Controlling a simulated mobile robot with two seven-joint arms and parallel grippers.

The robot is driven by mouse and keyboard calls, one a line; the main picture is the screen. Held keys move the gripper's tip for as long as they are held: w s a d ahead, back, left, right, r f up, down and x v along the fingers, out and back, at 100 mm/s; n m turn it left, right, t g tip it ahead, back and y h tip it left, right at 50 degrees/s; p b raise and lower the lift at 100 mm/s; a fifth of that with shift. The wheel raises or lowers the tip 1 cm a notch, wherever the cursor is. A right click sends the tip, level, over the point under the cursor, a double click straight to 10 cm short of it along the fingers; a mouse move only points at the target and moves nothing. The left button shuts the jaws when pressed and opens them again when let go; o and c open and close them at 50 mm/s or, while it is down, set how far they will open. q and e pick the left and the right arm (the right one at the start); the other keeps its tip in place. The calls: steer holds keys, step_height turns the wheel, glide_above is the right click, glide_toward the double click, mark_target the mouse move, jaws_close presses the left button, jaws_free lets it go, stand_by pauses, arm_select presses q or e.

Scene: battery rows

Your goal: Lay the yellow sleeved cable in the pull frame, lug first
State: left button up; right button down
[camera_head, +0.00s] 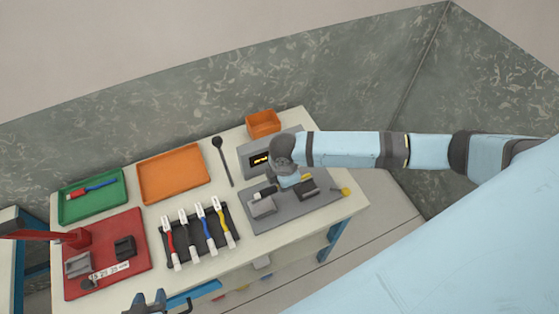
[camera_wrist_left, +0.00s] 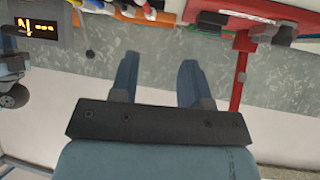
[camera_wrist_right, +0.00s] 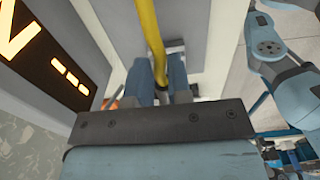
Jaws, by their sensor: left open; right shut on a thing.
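The pull frame (camera_head: 285,217) is a grey plate at the table's right, with a light grey block (camera_head: 262,207) and a dark block (camera_head: 306,189). My right gripper (camera_head: 290,180) is over it, shut on a yellow cable (camera_wrist_right: 149,30), which passes between its fingers in the right wrist view. In the head view, a yellow bit shows right of this gripper and a black and white piece (camera_head: 265,192) left of it. The cable's lug and contact with the frame are unclear. My left gripper (camera_head: 150,302) is open and empty before the table's front edge; its fingers also show in its wrist view (camera_wrist_left: 158,72).
A black rack (camera_head: 193,246) holds several cables, one yellow (camera_head: 222,222). Left are a red board (camera_head: 110,225) with a red-handled tool, a green tray (camera_head: 70,212) with a red and blue cable, and an empty orange tray (camera_head: 173,175). A lit display (camera_head: 260,160) stands behind the frame.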

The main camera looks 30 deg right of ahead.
steer(key=shift+s, duration=0.15)
steer(key=shift+r+p, duration=0.25)
steer(key=shift+p, duration=0.3)
steer(key=shift+f+b, duration=0.4)
steer(key=shift+f, duration=0.35)
step_height(320, 180, down, 2)
steer(key=shift+f+b, duration=0.1)
steer(key=shift+b, duration=0.3)
steer(key=shift+f, duration=0.65)
arm_select(q)
steer(key=shift+s+d+f+b, duration=0.15)
steer(key=shift+s+f+b, duration=0.1)
steer(key=shift+f+b, duration=0.5)
arm_select(e)
steer(key=shift+f, duration=1.05)
arm_select(q)
steer(key=shift+f, duration=0.1)
